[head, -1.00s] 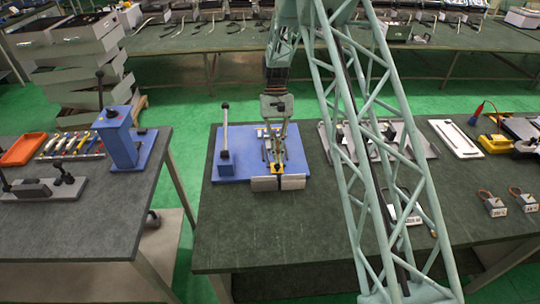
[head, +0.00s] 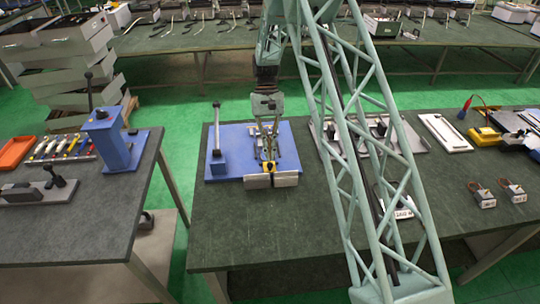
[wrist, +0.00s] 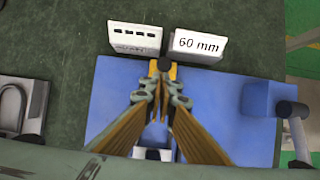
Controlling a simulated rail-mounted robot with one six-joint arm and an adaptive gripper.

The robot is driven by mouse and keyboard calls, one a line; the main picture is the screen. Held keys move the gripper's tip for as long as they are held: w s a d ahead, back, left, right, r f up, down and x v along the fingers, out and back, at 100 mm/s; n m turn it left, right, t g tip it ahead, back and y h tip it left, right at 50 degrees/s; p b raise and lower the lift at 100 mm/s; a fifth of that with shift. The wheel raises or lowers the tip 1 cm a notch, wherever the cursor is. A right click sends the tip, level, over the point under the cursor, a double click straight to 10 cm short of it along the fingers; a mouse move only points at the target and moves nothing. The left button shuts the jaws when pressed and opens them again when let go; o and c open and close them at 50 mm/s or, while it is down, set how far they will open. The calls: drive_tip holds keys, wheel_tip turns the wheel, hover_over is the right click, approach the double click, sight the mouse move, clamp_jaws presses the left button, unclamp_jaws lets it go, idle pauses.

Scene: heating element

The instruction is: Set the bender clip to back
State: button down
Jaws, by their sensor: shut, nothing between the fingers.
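The bender stands on a blue base plate (head: 226,166) on the right-hand green table. Its yellow clip with a black knob (head: 268,168) sits at the plate's front edge, just behind two light blocks. In the wrist view the yellow clip (wrist: 173,73) and its round black knob show just beyond my fingertips. My gripper (wrist: 158,93) is shut and empty, with its fingertips close to the clip; I cannot tell whether they touch it. In the head view my gripper (head: 267,148) is small and hangs over the middle of the bender, and hides part of it.
One block is marked "60 mm" (wrist: 198,44); a slotted white block (wrist: 135,38) lies beside it. An upright lever with a dark knob (head: 217,130) stands at the plate's left. A grey fixture (head: 375,135) lies to the right.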

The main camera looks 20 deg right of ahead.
drive_tip(key=shift+w+d+f, duration=0.1)
drive_tip(key=shift+w+d, duration=0.05)
drive_tip(key=shift+w, duration=0.6)
drive_tip(key=shift+w+d, duration=0.15)
drive_tip(key=shift+w, duration=0.55)
drive_tip(key=a+v, duration=0.1)
drive_tip(key=v, duration=0.8)
drive_tip(key=shift+d+r, duration=0.45)
drive_tip(key=shift+d, duration=0.05)
drive_tip(key=shift+w, duration=0.1)
